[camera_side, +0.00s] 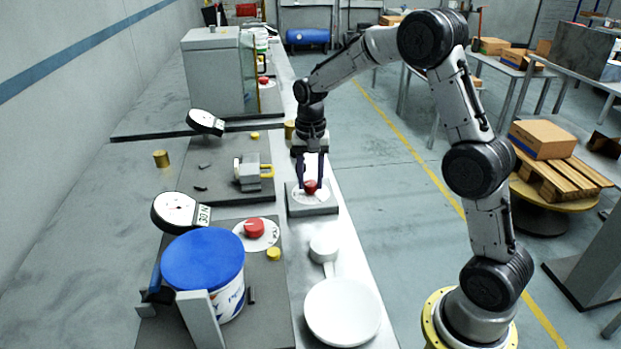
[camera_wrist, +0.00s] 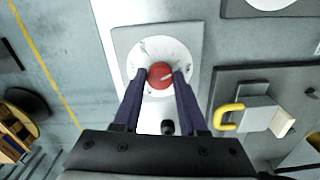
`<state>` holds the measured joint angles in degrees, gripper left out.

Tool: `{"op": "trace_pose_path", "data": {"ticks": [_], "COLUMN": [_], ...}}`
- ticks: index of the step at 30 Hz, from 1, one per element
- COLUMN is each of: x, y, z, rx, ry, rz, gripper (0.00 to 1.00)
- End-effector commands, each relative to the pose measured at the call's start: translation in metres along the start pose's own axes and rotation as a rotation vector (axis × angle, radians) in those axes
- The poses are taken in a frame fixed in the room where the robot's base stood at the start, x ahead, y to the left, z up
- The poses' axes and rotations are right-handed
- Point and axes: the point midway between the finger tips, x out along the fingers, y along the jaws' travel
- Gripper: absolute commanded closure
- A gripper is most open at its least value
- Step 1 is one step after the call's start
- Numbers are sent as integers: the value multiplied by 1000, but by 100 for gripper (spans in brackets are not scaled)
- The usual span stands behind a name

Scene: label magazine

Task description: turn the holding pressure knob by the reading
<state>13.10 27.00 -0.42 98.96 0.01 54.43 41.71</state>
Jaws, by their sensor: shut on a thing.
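A red knob (camera_side: 310,187) sits at the middle of a white dial disc (camera_side: 326,194) on a grey square base (camera_side: 312,209) near the bench's right edge. In the wrist view the red knob (camera_wrist: 160,75) has a pale pointer line, and the white dial (camera_wrist: 141,50) carries small dark marks. My gripper (camera_side: 311,185) points down with its two dark fingers on either side of the knob, shut on it. The fingertips also show in the wrist view (camera_wrist: 161,76). A round white gauge marked 30 N (camera_side: 178,211) faces up at the left; its needle is too small to read.
A second gauge (camera_side: 205,122) stands farther back. A second red knob (camera_side: 255,227) is on a nearer dial. A blue-lidded tub (camera_side: 203,258), a white pan-shaped thing (camera_side: 342,311) and a yellow-handled block (camera_side: 252,172) stand around.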

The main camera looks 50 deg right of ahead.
Motion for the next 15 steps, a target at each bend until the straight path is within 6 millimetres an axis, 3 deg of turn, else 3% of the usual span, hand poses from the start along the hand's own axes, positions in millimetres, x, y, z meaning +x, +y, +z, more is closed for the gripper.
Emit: {"op": "trace_pose_path", "data": {"ticks": [8, 15], "x": [-1, -1], "y": [0, 0], "z": [0, 0], "rx": [-28, -152], "ry": [1, 1], "rz": [0, 0], "gripper": [100, 100]}}
